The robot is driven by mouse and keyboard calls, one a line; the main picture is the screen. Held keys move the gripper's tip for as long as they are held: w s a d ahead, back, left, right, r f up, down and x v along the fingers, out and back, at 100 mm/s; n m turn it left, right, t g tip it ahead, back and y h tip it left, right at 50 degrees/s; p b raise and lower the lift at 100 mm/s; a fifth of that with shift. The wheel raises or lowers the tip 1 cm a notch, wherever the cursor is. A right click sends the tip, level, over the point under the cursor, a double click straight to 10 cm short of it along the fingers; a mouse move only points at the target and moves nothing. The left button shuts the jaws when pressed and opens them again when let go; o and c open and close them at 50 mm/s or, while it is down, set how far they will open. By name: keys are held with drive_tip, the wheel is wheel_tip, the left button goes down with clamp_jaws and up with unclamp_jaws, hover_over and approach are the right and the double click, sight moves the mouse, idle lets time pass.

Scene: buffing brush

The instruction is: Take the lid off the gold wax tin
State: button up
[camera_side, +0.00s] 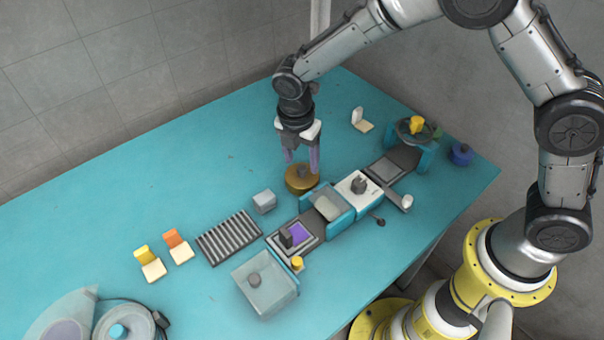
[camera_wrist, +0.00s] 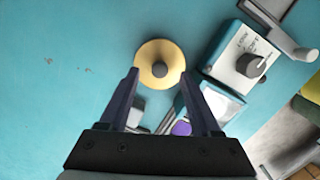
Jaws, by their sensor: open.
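The gold wax tin (camera_side: 299,181) stands upright on the teal table, just below my gripper. From above, in the wrist view, its round gold lid (camera_wrist: 148,56) shows with a dark knob (camera_wrist: 160,69) at the middle. The lid sits on the tin. My gripper (camera_side: 302,163) points down, open and empty, with its fingers above the tin. In the wrist view my gripper (camera_wrist: 160,78) has its fingertips spread on either side of the lid's near part. The side view does not show clearly how high the fingertips are above the lid.
A white box with a dark knob (camera_side: 358,187) and a teal-sided holder (camera_side: 340,220) stand close right of the tin. A small grey block (camera_side: 264,200) is at its lower left, near a ribbed rack (camera_side: 228,238). A blue lidded tin (camera_side: 461,155) stands far right. The table's back left is clear.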

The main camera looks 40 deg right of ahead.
sight(299, 176)
drive_tip(key=shift+d+f, duration=0.1)
drive_tip(key=shift+f, duration=1)
clamp_jaws()
